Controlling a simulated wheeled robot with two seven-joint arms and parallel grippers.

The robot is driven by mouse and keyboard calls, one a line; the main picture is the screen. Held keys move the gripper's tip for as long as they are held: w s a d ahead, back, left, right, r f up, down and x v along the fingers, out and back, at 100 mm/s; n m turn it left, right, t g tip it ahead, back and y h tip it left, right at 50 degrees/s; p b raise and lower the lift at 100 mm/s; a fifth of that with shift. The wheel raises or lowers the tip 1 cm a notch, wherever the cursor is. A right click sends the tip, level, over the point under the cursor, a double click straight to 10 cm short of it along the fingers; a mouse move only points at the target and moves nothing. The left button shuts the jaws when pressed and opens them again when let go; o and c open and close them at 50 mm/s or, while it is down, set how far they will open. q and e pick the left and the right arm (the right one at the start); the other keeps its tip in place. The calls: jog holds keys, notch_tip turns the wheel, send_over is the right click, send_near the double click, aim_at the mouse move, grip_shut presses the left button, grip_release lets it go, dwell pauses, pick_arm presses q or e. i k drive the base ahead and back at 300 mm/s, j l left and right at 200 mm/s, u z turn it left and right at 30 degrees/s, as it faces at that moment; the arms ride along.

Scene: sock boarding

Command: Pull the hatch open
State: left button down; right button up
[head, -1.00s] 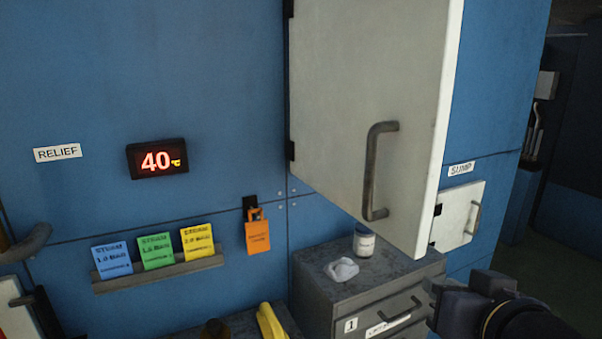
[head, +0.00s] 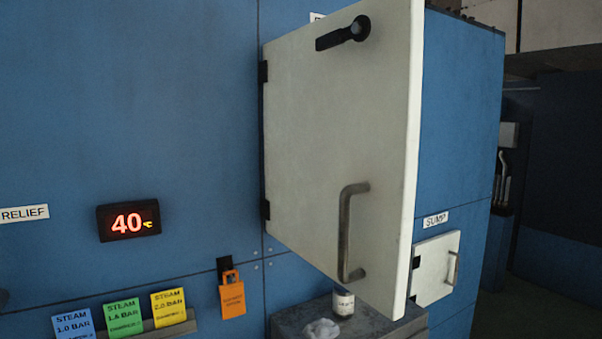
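The hatch (head: 310,140) is a large pale grey door in the upper middle of the head view. It is hinged on its left edge to the blue wall and stands swung out from it, ajar. A grey bar handle (head: 345,232) is on its lower part, and a black latch (head: 344,33) is near its top. What lies behind the door is hidden. Neither gripper shows in the head view now.
A small white hatch (head: 436,268) marked SUMP is at the lower right. Below the door, a grey cabinet (head: 375,322) holds a small jar (head: 343,302) and a crumpled white cloth (head: 321,328). An orange tag (head: 232,297) and a 40-degree display (head: 128,221) are on the wall.

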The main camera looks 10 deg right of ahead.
aim_at(435, 261)
jog(key=i+l+u, duration=0.1)
jog(key=l, duration=0.45)
jog(key=i+l+u, duration=0.1)
jog(key=i+l, duration=0.15)
jog(key=l, duration=0.3)
jog(key=i+l+u, duration=0.1)
jog(key=l, duration=0.45)
jog(key=i+l+u, duration=0.1)
jog(key=l, duration=0.45)
jog(key=i+l+u, duration=0.1)
jog(key=l, duration=0.5)
jog(key=i+l+u, duration=0.1)
jog(key=l, duration=0.5)
jog(key=i, duration=0.05)
